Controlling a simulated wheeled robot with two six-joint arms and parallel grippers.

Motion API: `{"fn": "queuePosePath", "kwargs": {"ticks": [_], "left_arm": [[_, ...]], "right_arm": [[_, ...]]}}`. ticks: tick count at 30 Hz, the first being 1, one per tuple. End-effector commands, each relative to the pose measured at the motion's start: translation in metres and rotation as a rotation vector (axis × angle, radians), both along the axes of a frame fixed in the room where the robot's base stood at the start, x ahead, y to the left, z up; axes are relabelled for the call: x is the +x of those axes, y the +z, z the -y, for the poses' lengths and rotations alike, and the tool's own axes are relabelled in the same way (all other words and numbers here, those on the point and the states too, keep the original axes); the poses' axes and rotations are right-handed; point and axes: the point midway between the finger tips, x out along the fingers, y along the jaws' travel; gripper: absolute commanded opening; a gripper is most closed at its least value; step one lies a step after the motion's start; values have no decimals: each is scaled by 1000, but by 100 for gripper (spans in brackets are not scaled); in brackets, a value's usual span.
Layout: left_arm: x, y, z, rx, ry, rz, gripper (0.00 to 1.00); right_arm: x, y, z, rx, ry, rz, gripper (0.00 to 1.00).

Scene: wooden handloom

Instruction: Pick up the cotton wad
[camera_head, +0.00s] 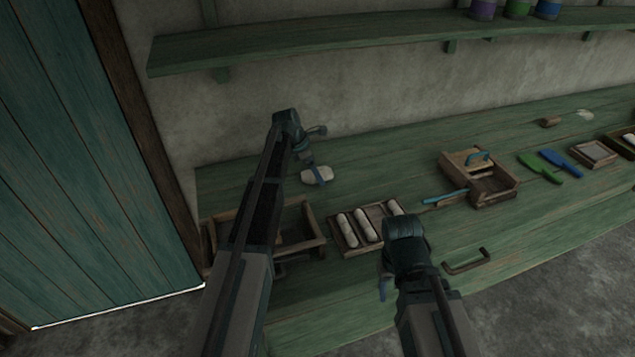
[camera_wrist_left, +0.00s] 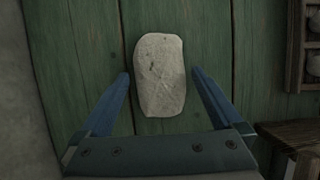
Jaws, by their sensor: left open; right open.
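The cotton wad (camera_head: 320,178), a pale, flattened oblong piece, lies on the green bench near the wall. It also shows in the left wrist view (camera_wrist_left: 160,80), lying lengthwise between the two blue fingers. My left gripper (camera_wrist_left: 160,74) is open, with one finger on each side of the wad and a gap on both sides. Its height above the bench is hard to tell. In the head view the left arm partly hides it. My right gripper (camera_head: 383,288) is open and empty at the bench's front edge, away from the wad.
A wooden box (camera_head: 313,222) stands in front of the wad, partly behind my left arm. Beside it is a tray (camera_head: 337,235) with white rolls. A wooden tool with a blue handle (camera_head: 495,192) and green and blue brushes (camera_head: 540,168) lie further right. A shelf (camera_head: 330,45) runs above.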

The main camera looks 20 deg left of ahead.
Motion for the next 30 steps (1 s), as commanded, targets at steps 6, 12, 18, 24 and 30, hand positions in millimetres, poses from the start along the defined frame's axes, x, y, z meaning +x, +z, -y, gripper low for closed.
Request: {"fn": "queuePosePath", "kwargs": {"ticks": [6,12,18,24,30], "left_arm": [[1,-4,2,0,0,0,100],[1,-4,2,0,0,0,77],[1,-4,1,0,0,0,41],[1,-4,1,0,0,0,24],[1,-2,1,0,0,0,24]], "right_arm": [[0,-4,0,0,0,0,50],[0,-4,0,0,0,0,50],[0,-4,0,0,0,0,50],[0,-4,0,0,0,0,50],[0,-2,0,0,0,0,50]]}}
